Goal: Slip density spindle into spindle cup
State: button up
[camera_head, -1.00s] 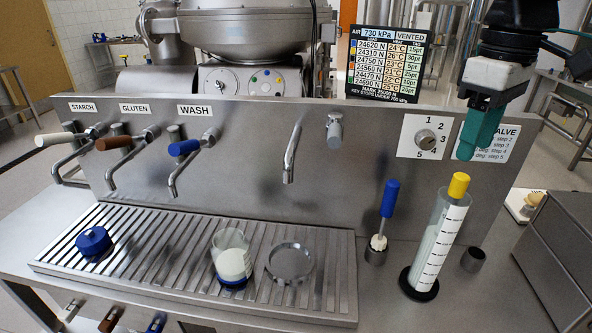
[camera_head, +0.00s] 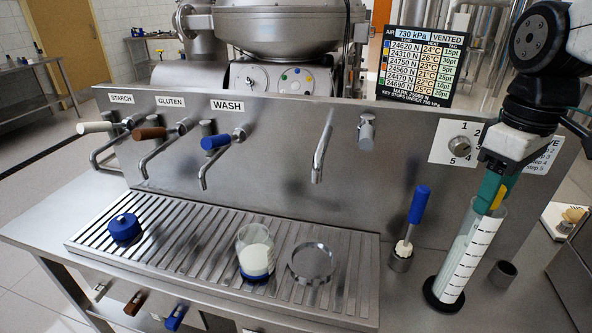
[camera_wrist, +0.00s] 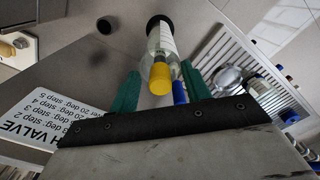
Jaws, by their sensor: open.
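The density spindle (camera_head: 498,197) shows its yellow top at the mouth of a clear graduated cylinder (camera_head: 468,255), which stands upright on a black base. Its yellow top also shows in the wrist view (camera_wrist: 160,78). My gripper (camera_head: 491,193) is open, with its green fingers at the yellow top. In the wrist view my gripper (camera_wrist: 160,90) has one finger on each side of the top, with gaps left; I cannot tell whether either finger touches it. A small empty metal cup (camera_head: 503,274), seemingly the spindle cup, stands right of the cylinder.
A blue-handled brush (camera_head: 419,205) stands in another metal holder (camera_head: 401,262) left of the cylinder. A slatted drain tray (camera_head: 200,245) holds a blue-based beaker (camera_head: 255,250), a round metal dish (camera_head: 312,262) and a blue lid (camera_head: 124,229). A steel panel (camera_head: 300,150) rises behind.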

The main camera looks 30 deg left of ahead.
grip_shut()
notch_tip(320, 180, up, 24)
jog(key=shift+f, duration=0.2)
dwell(3.7)
jog(key=shift+r, duration=2.5)
